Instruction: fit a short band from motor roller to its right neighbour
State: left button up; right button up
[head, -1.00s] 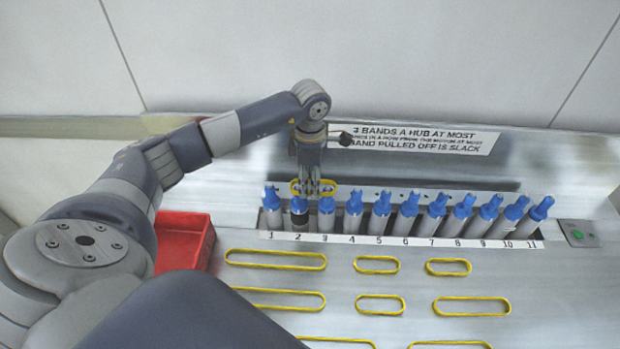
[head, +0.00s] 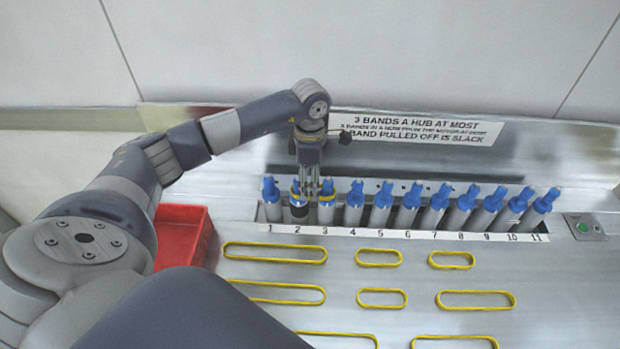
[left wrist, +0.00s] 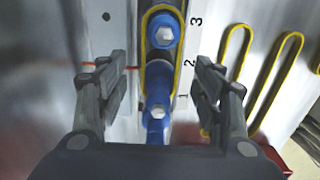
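The motor roller (head: 299,212), at label 2, has a dark collar below its blue hub. Its right neighbour, roller 3 (head: 326,213), stands beside it. A short yellow band (left wrist: 181,50) loops around the hub of roller 3 (left wrist: 163,32) and runs down along both sides of hub 2 (left wrist: 158,76) in the left wrist view. Its lower end is hard to make out there. My left gripper (head: 309,192) is at the tops of rollers 2 and 3. In the left wrist view its fingers (left wrist: 158,85) are apart, on either side of the row, clear of the band. My right gripper is not in view.
Other blue-topped rollers (head: 436,212) stand close together to the right, and roller 1 (head: 271,205) at the left. Several yellow bands, long (head: 275,260) and short (head: 379,265), lie on the bench. A red bin (head: 180,235) stands left. A green button (head: 583,227) is at right.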

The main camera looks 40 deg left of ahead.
pick_arm(q)
jog(key=shift+r, duration=0.1)
notch_tip(320, 180, up, 12)
dwell(0.5)
